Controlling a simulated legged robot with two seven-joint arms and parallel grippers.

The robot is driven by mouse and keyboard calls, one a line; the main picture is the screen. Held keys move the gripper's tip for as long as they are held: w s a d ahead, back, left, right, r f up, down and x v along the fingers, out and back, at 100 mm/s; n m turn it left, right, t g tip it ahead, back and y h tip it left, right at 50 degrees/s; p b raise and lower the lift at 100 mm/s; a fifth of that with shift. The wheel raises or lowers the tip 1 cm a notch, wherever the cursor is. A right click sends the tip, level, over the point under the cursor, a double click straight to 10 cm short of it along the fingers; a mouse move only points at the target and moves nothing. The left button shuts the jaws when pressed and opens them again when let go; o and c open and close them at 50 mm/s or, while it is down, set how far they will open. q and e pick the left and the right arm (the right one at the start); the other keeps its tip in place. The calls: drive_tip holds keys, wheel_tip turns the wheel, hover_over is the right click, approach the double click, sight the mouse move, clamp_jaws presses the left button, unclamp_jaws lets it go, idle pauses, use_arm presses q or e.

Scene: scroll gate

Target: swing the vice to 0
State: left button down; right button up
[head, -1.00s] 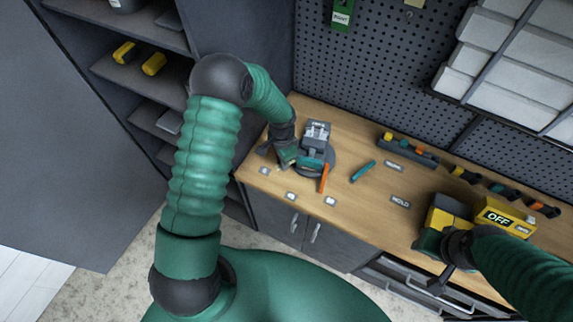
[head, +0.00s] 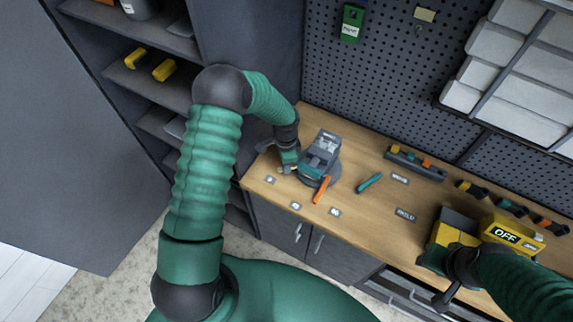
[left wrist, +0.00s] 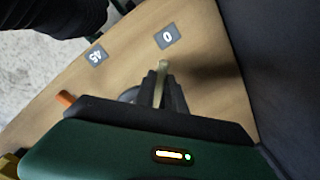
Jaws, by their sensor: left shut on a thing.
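The grey vice (head: 321,158) stands on a round base at the left end of the bench. An orange bar (head: 322,189) at its front points between the 45 label (head: 295,205) and another label (head: 335,212). My left gripper (head: 285,167) is at the vice's left side. In the left wrist view the gripper (left wrist: 160,90) is shut on a tan lever (left wrist: 162,75), whose end is close to the 0 label (left wrist: 167,37). My right gripper (head: 440,262) is by a yellow box marked OFF (head: 503,235); its jaws cannot be made out.
A teal tool (head: 369,182) lies right of the vice, with a HOLD label (head: 405,215) beyond it. A rack of small parts (head: 415,163) is near the pegboard (head: 380,90). The shelf unit (head: 150,80) stands to the left.

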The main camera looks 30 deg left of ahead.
use_arm(q)
drive_tip(key=shift+w+a+r, duration=0.15)
drive_tip(key=shift+w, duration=0.05)
drive_tip(key=c, duration=1.5)
unclamp_jaws()
drive_tip(key=shift+o, duration=0.5)
drive_tip(key=shift+a, duration=0.1)
wheel_tip(320, 180, up, 16)
drive_tip(key=b, duration=0.3)
drive_tip(key=shift+r, duration=0.25)
drive_tip(key=s+d+f+n+t+b, duration=0.1)
drive_tip(key=s+d+f+n+b, duration=0.2)
drive_tip(key=s, duration=0.5)
drive_tip(key=s+d+f+n+t+b, duration=0.1)
drive_tip(key=s+d+f+n+b, duration=0.3)
drive_tip(key=s+f+n, duration=0.2)
drive_tip(key=shift+s+d+f+t, duration=0.2)
drive_tip(key=shift+s+d+t, duration=0.1)
drive_tip(key=shift+s, duration=0.8)
